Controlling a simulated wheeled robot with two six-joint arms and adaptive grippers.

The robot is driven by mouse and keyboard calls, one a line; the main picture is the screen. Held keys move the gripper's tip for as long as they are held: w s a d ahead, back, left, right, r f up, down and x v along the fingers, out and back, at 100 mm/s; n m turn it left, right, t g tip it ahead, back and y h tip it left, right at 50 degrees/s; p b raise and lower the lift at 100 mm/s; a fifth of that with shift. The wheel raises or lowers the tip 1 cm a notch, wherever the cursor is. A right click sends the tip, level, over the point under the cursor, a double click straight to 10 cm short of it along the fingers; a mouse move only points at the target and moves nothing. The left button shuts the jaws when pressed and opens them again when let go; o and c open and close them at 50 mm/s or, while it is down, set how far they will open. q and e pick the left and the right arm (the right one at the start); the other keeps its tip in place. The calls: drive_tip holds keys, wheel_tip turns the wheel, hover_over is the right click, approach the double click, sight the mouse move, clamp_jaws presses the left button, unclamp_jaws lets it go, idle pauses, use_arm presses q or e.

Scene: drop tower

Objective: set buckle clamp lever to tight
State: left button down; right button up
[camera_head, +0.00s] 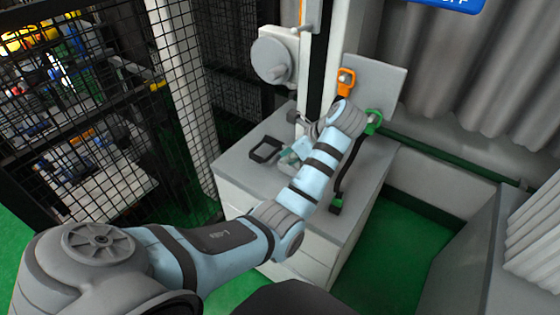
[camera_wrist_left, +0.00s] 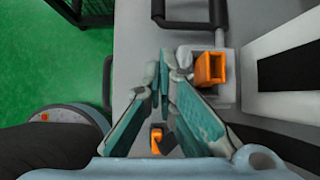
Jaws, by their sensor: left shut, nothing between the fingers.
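My left gripper (camera_head: 292,158) is over the grey-topped cabinet in the head view, partly hidden by my own wrist. In the left wrist view its teal fingers (camera_wrist_left: 169,64) are together and hold nothing. An orange square-ended piece (camera_wrist_left: 211,68) stands on a light grey plate just right of the fingertips. It looks like part of the buckle clamp, but I cannot make out the lever or its setting. A small gap seems to separate fingers and orange piece; contact is unclear. A second orange piece (camera_wrist_left: 156,140) shows between the finger bases. My right gripper is not in view.
A black U-shaped handle (camera_head: 265,150) is on the cabinet top (camera_head: 240,163). A column (camera_head: 318,60) with a round grey disc (camera_head: 272,62) rises behind. Orange (camera_head: 345,82) and green (camera_head: 374,122) hooks are at its right. Mesh fencing (camera_head: 100,120) stands left.

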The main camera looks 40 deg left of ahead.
use_arm(q)
drive_tip(key=b+x, duration=0.1)
drive_tip(key=x, duration=0.2)
drive_tip(key=shift+w+d+f+b, duration=0.1)
drive_tip(key=shift+f+b, duration=0.05)
drive_tip(key=shift+b, duration=0.2)
drive_tip(key=b+x, duration=0.1)
drive_tip(key=x, duration=0.5)
drive_tip(key=shift+a+f, duration=0.1)
drive_tip(key=shift+a, duration=0.1)
drive_tip(key=shift+d, duration=0.1)
